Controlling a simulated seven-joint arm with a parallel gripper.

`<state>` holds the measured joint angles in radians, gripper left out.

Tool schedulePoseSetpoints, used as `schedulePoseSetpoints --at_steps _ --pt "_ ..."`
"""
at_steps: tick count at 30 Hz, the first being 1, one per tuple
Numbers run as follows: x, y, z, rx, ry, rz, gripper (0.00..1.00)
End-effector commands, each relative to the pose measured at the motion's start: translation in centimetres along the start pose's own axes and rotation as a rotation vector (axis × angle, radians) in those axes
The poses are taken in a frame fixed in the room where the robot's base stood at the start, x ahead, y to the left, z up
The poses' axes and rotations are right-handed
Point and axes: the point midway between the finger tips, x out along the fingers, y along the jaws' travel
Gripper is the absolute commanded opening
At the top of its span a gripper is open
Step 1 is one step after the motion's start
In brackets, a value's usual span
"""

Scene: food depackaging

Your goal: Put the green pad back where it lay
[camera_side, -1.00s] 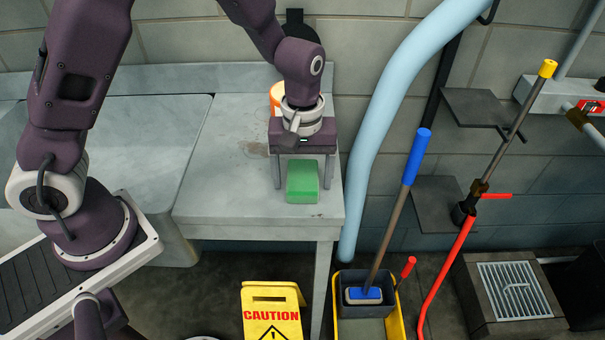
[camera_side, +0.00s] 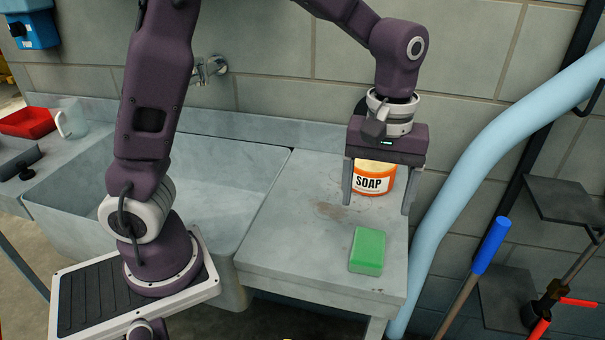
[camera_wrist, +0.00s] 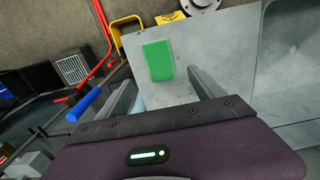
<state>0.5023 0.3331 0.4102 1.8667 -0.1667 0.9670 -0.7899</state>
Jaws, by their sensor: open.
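The green pad (camera_side: 367,251) lies flat on the grey counter (camera_side: 280,240), near its front right corner. In the wrist view the green pad (camera_wrist: 158,60) shows beyond my fingertips, with nothing touching it. My gripper (camera_side: 377,205) is open and empty, its fingers spread and pointing down behind the pad. In the wrist view my gripper (camera_wrist: 163,88) also shows its two fingers apart, with bare counter between them.
An orange and white soap tub (camera_side: 373,178) stands on the counter behind my fingers. A sink basin (camera_side: 190,170) is to the left. A thick light-blue pipe (camera_side: 470,170) runs past the counter's right edge. A blue-handled tool (camera_side: 490,247) stands at the right.

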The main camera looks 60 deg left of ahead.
Motion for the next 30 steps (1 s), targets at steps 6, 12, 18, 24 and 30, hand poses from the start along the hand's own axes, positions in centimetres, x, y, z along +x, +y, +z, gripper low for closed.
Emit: schedulePoseSetpoints --at_steps 6,12,18,24,30 --pt "-7.2 -7.4 2.9 0.275 0.073 0.191 0.77" --pt "-9.2 -15.4 7.6 0.62 0.335 0.235 0.77" --pt "-8.2 -18.1 9.2 0.755 0.463 0.18 0.77" --pt "-8.2 -18.1 9.2 0.761 0.464 0.178 0.77" --pt "-8.2 -18.1 9.2 0.759 0.464 0.18 0.77"
